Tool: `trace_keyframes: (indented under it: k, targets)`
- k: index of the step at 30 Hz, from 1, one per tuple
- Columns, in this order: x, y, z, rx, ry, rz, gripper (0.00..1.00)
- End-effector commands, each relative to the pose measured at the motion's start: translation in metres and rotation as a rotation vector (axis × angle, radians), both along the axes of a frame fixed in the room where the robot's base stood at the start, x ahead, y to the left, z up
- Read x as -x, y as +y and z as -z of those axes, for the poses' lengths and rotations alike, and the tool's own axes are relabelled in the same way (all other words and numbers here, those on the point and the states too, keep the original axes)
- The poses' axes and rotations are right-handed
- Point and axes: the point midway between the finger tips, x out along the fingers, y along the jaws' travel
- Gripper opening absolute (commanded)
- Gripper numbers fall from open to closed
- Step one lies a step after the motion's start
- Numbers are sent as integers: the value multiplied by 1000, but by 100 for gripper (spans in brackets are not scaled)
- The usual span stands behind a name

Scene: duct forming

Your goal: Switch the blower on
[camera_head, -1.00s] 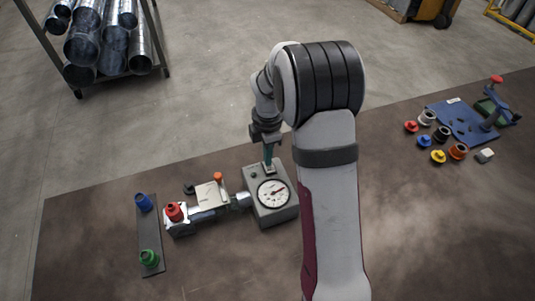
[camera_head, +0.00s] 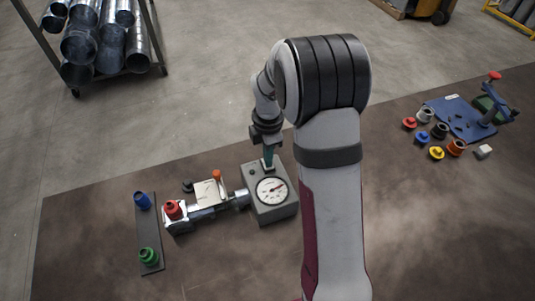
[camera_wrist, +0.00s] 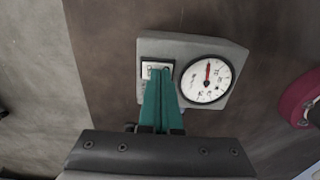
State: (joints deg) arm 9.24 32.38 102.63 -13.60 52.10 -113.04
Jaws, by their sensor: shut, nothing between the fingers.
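The blower (camera_head: 282,209) is a grey box on the brown table with a round white dial gauge (camera_head: 272,191) on its top. In the wrist view the dial (camera_wrist: 207,78) has a red needle pointing up. Left of it is a small pale switch plate (camera_wrist: 152,68), partly hidden by my fingers. My gripper (camera_head: 268,163) points down at the box's far end. In the wrist view its teal fingers (camera_wrist: 158,85) are shut together, with their tips over or at the switch plate. I cannot tell whether they touch it, or the switch's position.
A metal duct fixture with a red fitting (camera_head: 173,209) and orange-topped lever (camera_head: 216,176) joins the box's left side. A dark strip (camera_head: 149,230) holds blue and green fittings. Several coloured fittings and a blue-based press (camera_head: 463,119) stand far right.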

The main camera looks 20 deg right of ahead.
Motion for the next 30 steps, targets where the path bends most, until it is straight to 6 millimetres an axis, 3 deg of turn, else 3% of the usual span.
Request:
trace_keyframes:
  k: [5, 18, 24, 30]
  targets:
    - [-1, 0, -15, 1, -3, -1, 0]
    - [-1, 0, -116, 1, -4, 1, 0]
    - [0, 0, -138, 1, -1, 0, 0]
    - [0, 0, -141, 0, 0, 0, 0]
